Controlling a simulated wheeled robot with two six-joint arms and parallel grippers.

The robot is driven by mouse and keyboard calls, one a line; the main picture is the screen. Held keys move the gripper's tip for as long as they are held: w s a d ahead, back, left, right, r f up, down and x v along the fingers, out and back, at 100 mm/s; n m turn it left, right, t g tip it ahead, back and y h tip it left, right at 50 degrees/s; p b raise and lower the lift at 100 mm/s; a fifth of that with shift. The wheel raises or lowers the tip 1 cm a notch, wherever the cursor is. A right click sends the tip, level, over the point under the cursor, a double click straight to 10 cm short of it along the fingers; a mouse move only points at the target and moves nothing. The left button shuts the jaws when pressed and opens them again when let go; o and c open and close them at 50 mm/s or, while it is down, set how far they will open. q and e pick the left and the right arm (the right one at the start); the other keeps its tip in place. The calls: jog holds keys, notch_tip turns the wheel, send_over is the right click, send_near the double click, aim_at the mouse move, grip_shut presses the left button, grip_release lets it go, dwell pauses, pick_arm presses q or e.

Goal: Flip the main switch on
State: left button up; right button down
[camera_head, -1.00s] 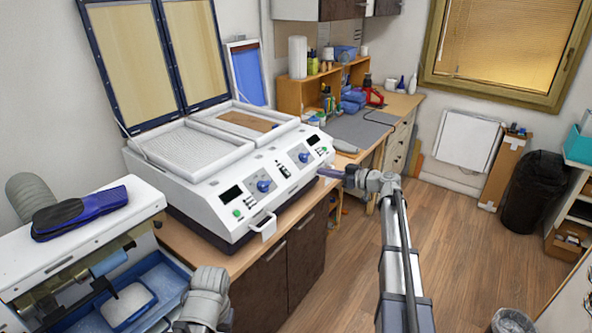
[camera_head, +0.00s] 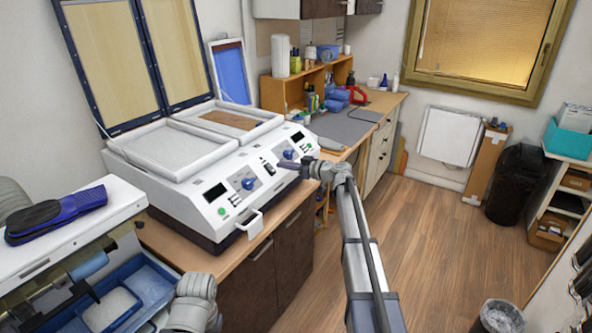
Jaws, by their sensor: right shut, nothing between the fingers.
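The white forming machine (camera_head: 190,187) stands on the wooden counter with its two lids raised. On its sloped front panel, a small dark main switch (camera_head: 268,168) sits between two blue knobs. Its position, on or off, is too small to tell. My right gripper (camera_head: 284,165) is shut and empty.
A white handle (camera_head: 250,224) sticks out from the machine's front. A workbench with a grey mat (camera_head: 345,130) is behind. The floor at right is mostly clear.

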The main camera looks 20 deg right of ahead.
aim_at(272, 169)
pick_arm(q)
jog(key=shift+f+b, duration=0.8)
jog(key=shift+f, duration=0.55)
pick_arm(e)
jog(key=shift+w+a+f, duration=0.3)
jog(key=shift+w+f, duration=0.05)
jog(key=shift+f, duration=0.35)
jog(key=shift+w+a+f, duration=0.25)
jog(key=shift+w+f, duration=0.05)
jog(key=shift+f, duration=0.35)
